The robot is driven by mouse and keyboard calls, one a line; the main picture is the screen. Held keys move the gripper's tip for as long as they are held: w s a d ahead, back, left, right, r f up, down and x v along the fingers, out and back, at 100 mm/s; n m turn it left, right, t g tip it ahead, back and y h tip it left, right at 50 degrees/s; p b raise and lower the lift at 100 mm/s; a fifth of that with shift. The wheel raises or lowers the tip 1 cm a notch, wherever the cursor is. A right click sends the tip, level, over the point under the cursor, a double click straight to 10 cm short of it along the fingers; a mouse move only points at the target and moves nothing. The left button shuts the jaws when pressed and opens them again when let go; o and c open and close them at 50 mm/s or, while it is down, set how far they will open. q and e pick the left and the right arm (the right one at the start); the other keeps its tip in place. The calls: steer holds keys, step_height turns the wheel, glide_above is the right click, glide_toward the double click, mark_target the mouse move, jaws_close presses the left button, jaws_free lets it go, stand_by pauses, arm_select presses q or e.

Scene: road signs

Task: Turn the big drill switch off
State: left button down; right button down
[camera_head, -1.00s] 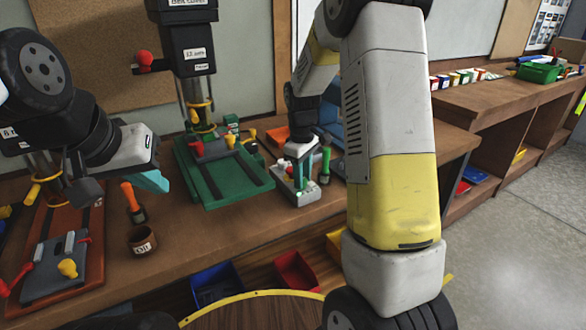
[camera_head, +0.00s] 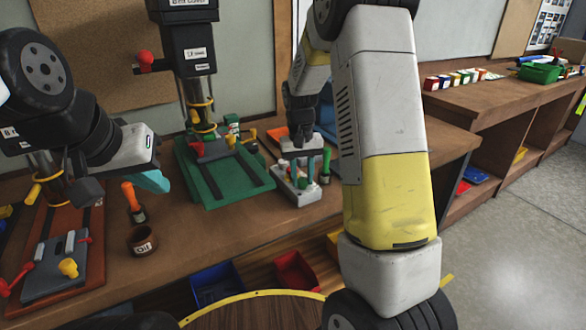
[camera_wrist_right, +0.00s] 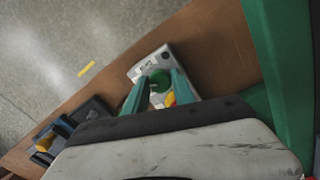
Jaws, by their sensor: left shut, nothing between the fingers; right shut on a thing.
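The big drill (camera_head: 190,45) is black and stands at the back, over a green base (camera_head: 225,180). A grey control box (camera_head: 290,194) with coloured parts sits on the bench to its right, and also shows in the right wrist view (camera_wrist_right: 150,62). My right gripper (camera_head: 304,178) is down at the box. In the right wrist view its teal fingers (camera_wrist_right: 160,90) are on either side of a green round-topped part (camera_wrist_right: 160,79) and shut on it. The fingers partly hide the box's other controls. My left gripper (camera_head: 152,181) is shut and empty at left, above the bench.
A smaller drill's red base (camera_head: 75,270) is at left. An orange-handled tool (camera_head: 132,198) and a brown oil pot (camera_head: 142,241) stand near my left gripper. Blue (camera_head: 215,283) and red bins (camera_head: 295,272) lie below the bench edge. My right forearm covers the bench's right part.

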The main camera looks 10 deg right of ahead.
mark_target(301, 179)
steer(key=shift+m, duration=0.7)
steer(key=c, duration=1.1)
jaws_free()
steer(key=shift+o, duration=0.2)
steer(key=shift+r, duration=0.15)
step_height(301, 179, up, 7)
steer(key=shift+w+a, duration=0.1)
steer(key=shift+a, duration=0.05)
steer(key=shift+r, duration=0.25)
